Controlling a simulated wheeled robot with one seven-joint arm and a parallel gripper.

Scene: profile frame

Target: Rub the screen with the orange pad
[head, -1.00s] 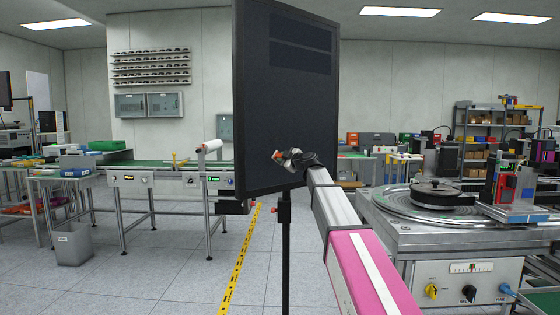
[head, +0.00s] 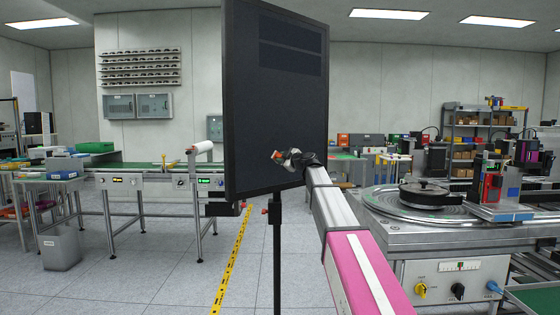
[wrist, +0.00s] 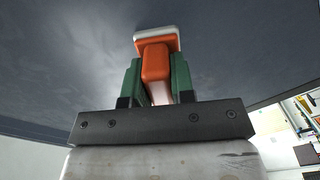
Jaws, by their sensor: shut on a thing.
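The screen (head: 272,105) is a large dark upright panel on a thin stand, in the middle of the head view. In the wrist view its dark grey surface (wrist: 70,65) fills most of the background. My gripper (head: 279,156) is in front of the screen's lower right part. In the wrist view its green fingers are shut on the orange pad (wrist: 156,62), which has a pale layer at its far end. That end is toward the screen and very close to it. I cannot tell whether it touches. In the head view only a small orange spot of the pad shows.
A machine with a round turntable (head: 432,206) stands close on the right. A conveyor bench (head: 150,178) is at the left behind the screen, with a grey bin (head: 60,250) near it. The floor around the yellow line (head: 235,262) is open.

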